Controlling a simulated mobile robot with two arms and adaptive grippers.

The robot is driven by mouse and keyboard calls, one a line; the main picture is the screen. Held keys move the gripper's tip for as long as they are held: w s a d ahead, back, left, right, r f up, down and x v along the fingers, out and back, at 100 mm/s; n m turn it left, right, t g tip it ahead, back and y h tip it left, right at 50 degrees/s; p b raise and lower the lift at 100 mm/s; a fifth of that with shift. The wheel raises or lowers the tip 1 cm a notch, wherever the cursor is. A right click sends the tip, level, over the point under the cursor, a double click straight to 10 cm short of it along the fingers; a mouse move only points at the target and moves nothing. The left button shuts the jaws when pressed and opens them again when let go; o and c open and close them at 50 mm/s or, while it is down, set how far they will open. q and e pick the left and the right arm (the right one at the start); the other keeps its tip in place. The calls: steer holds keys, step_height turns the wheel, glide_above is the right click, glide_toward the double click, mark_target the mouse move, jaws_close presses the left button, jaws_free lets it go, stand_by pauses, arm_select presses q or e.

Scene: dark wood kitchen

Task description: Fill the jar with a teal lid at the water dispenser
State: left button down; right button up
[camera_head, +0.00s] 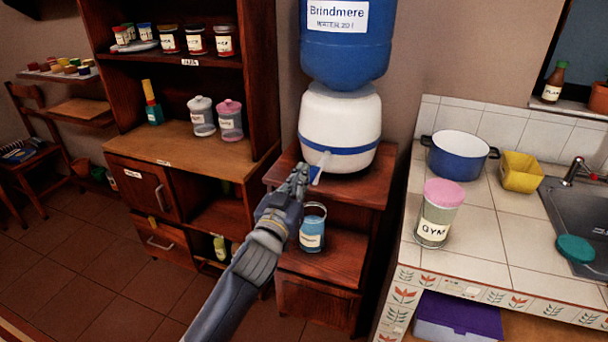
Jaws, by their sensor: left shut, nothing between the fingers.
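An open glass jar (312,238) with a pale label and blue liquid in it stands upright on the lower shelf of the dispenser stand, below the tap. The liquid reaches near the rim; its exact level is hard to tell. The teal lid (575,248) lies apart on the counter at the sink's edge. The water dispenser (339,118) is white with a blue bottle on top. My left gripper (301,170) is shut and empty, right at the dispenser's tap (318,172), above and left of the jar. I cannot tell if it touches the tap. My right gripper is out of view.
On the tiled counter (490,240) stand a pink-lidded jar (436,214), a blue pot (459,157) and a yellow container (520,172). A wooden cabinet (190,150) with jars stands left of the dispenser. The floor (80,265) in front of it is clear.

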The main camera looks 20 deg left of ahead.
arm_select(q)
steer(key=s+f+b, duration=0.1)
steer(key=s, duration=0.6)
steer(key=shift+s+a+f, duration=0.2)
steer(key=shift+a, duration=0.1)
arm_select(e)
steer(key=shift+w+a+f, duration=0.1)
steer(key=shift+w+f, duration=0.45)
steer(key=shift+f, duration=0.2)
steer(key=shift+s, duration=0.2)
